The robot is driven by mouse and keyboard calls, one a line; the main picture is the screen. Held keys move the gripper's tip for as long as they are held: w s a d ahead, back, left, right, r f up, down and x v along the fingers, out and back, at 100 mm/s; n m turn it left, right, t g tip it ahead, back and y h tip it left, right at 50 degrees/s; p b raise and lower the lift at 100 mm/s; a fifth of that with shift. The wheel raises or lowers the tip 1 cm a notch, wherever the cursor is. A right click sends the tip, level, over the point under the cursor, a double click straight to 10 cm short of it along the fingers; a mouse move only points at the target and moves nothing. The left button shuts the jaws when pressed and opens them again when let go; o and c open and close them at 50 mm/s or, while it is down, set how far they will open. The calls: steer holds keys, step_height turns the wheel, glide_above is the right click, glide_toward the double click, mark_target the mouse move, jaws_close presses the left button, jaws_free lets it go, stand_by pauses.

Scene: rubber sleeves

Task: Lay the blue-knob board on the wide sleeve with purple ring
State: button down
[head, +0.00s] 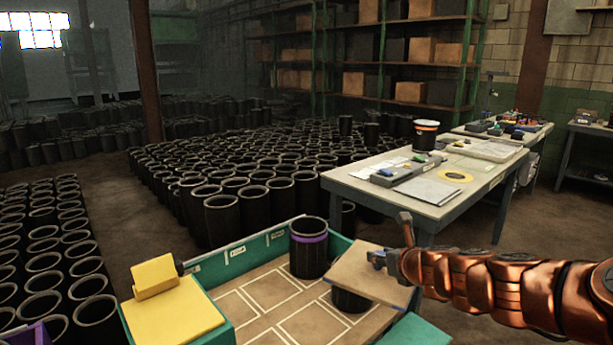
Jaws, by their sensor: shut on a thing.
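The sleeve with the purple ring (308,256) is black and stands upright, open at the top, in the back part of the green-walled tray (208,268). The tan board (358,274) is just to its right and nearer to me, roughly level. My gripper (379,259) is shut at the blue knob on the board's top, and the fingers mostly hide the knob. A second black sleeve (350,299) stands under the board, its top hidden. I cannot tell whether the board touches either sleeve.
White outlines mark the tray floor, which is bare at front left. A yellow block and pad (176,312) sit at the tray's left. A green surface (416,331) is at front right. Behind stand many black sleeves (236,212) and a cluttered worktable (431,212).

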step_height(320, 180, up, 15)
steer(key=p, duration=1.4)
steer(key=f+m+h, duration=0.1)
steer(key=f, duration=0.3)
steer(key=w+f+m+h, duration=0.1)
steer(key=f, duration=0.3)
steer(key=w+f+m+h, duration=0.1)
steer(key=f, duration=0.3)
steer(key=shift+w+d+f+t, duration=0.15)
steer(key=shift+w+f+t, duration=0.05)
steer(key=shift+f+t, duration=0.15)
steer(key=shift+w+f+h, duration=0.15)
steer(key=shift+f+h, duration=0.15)
steer(key=shift+h, duration=0.1)
